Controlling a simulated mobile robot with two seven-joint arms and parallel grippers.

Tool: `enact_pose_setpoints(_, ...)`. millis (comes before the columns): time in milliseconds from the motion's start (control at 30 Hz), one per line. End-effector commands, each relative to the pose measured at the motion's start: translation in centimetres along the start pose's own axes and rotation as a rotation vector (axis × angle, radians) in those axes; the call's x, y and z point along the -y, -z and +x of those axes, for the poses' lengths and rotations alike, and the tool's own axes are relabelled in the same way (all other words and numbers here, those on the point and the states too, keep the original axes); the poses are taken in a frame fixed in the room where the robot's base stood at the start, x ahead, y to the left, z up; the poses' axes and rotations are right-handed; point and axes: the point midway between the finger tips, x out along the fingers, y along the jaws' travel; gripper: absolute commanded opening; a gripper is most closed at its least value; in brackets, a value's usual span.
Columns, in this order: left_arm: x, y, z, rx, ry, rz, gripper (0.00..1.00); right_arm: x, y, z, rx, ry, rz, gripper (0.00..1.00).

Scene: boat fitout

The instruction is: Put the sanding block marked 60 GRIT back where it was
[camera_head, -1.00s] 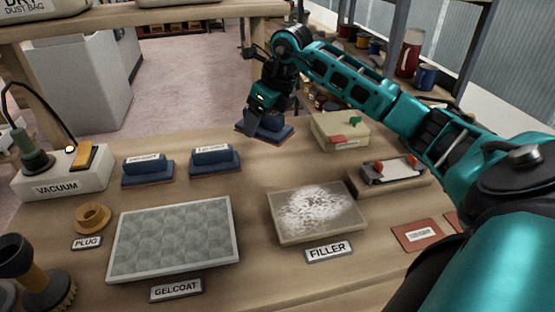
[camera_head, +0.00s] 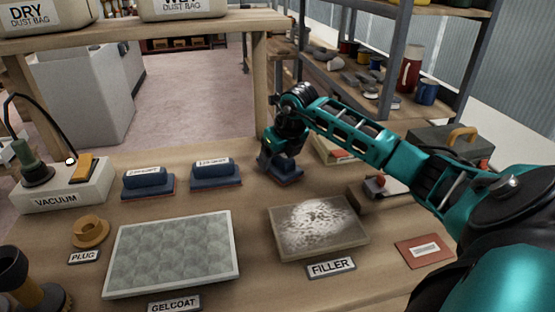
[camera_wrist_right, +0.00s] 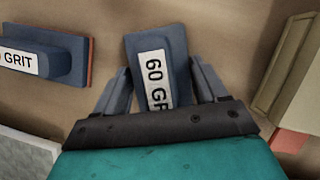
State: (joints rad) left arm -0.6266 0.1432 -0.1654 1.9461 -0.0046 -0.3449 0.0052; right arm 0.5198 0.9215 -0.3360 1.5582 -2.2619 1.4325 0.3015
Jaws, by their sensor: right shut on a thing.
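The sanding block marked 60 GRIT (camera_wrist_right: 158,50) is blue with a white label. It is between the fingers of my right gripper (camera_wrist_right: 162,92) in the wrist view, slightly tilted in the picture. In the head view my right gripper (camera_head: 277,158) is over the back of the bench, shut on this block (camera_head: 285,175). The block is at or just above the bench top; I cannot tell if it touches. Two similar blue blocks, a left one (camera_head: 147,181) and a middle one (camera_head: 215,174), sit to its left in a row. My left gripper is out of view.
A filler panel (camera_head: 285,243) and a gelcoat panel (camera_head: 170,252) lie in front. A cream box (camera_head: 328,150) stands right of the gripper, partly hidden by my arm. Another block's end (camera_wrist_right: 45,58) is left in the wrist view. Bare bench lies between.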

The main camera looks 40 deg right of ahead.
Motion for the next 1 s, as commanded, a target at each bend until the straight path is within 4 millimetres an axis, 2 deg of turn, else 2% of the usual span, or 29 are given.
enact_pose_setpoints(67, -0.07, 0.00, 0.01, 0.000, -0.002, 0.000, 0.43, 0.04, 0.23, 0.56, 0.001, 0.000, 0.001, 0.47)
enact_pose_setpoints(367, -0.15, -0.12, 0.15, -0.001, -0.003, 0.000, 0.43, 0.05, 0.30, 0.81, 0.002, 0.001, 0.000, 0.47)
enact_pose_setpoints(400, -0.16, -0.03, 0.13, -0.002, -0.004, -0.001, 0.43, 0.04, 0.32, 0.81, 0.001, 0.001, 0.000, 0.74)
enact_pose_setpoints(633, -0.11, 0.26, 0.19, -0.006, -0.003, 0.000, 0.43, 0.04, 0.31, 0.76, 0.001, 0.000, 0.000, 0.96)
enact_pose_setpoints(867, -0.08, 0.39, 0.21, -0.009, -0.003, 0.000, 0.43, 0.03, 0.29, 0.73, 0.001, 0.000, 0.000, 0.97)
enact_pose_setpoints(1000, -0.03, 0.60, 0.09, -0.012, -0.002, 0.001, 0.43, 0.07, 0.15, -0.04, 0.003, 0.001, -0.001, 0.97)
